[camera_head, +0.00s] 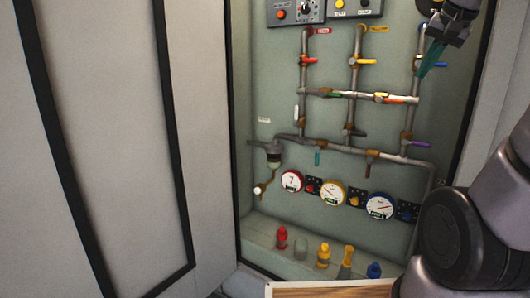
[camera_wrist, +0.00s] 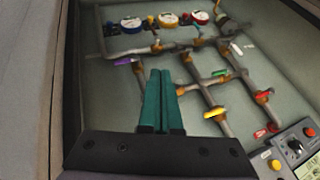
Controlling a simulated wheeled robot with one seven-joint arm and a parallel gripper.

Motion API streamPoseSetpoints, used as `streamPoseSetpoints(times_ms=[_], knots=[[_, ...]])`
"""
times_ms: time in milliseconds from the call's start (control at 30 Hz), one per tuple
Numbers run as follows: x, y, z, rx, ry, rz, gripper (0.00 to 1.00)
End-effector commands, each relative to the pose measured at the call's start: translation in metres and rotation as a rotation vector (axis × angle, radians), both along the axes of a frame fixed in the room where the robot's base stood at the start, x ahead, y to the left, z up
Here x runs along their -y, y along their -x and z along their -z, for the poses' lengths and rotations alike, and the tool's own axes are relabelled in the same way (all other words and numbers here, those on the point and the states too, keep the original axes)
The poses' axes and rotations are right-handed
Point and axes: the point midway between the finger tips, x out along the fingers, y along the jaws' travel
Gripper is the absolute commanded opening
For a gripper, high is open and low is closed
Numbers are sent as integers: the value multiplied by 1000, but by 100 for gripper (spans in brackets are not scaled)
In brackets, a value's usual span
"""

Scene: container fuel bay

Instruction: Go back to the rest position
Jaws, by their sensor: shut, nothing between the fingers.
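My gripper (camera_head: 431,57) is at the upper right of the head view, in front of the right side of the pipe panel. Its two teal fingers are together with nothing between them. The wrist view shows the same shut fingers (camera_wrist: 161,100) from behind, pointing toward the panel, which appears turned over there. The fingers overlap part of the right vertical pipe in the head view. I cannot tell whether they touch it. My arm enters at the right edge.
Valves with coloured handles sit on the pipes (camera_head: 345,150). Red (camera_head: 291,181), yellow (camera_head: 333,193) and blue (camera_head: 379,206) gauges sit below. Several small coloured objects stand on the bottom ledge (camera_head: 262,236). Control boxes (camera_head: 296,10) are at the top. A pale door (camera_head: 105,130) is at left.

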Motion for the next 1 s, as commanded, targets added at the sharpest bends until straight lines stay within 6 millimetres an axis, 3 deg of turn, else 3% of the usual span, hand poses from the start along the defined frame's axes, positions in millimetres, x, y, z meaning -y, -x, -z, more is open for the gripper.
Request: streamPoseSetpoints(times_ms=[367,700,833,1000], knots=[[-60,38,14,21,-2,-114,0],[-133,105,51,39,23,-273,0],[-144,118,60,42,34,-300,0],[-145,120,62,41,34,-304,0]])
